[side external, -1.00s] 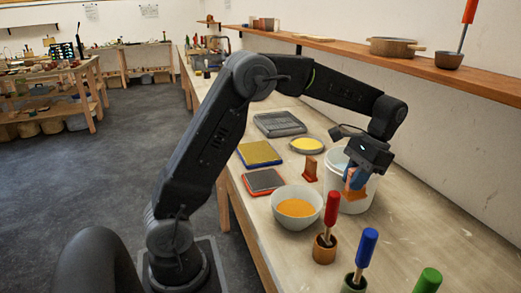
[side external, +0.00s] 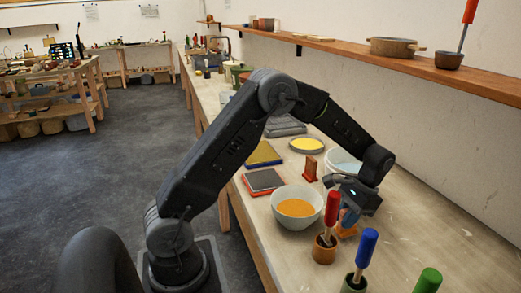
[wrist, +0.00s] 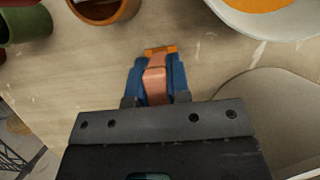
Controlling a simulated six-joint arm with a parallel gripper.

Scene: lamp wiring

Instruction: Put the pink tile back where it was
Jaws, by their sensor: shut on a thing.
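My gripper (side external: 349,216), with blue fingers, is shut on a salmon-brown piece with an orange base (side external: 347,231). In the wrist view my gripper (wrist: 157,75) has the piece's handle (wrist: 155,86) between its fingers, and the orange base (wrist: 160,50) shows beyond the tips. The piece is low over the bench, right of the bowl; I cannot tell whether it touches the bench. A similar brown piece with a red base (side external: 310,168) stands upright behind the bowl. I cannot make out a plainly pink tile.
Red-handled (side external: 325,246), blue-handled (side external: 361,262) and green-handled (side external: 427,281) tools are in front. Shallow red (side external: 263,181) and blue (side external: 262,153) trays lie left. The bench at right is clear.

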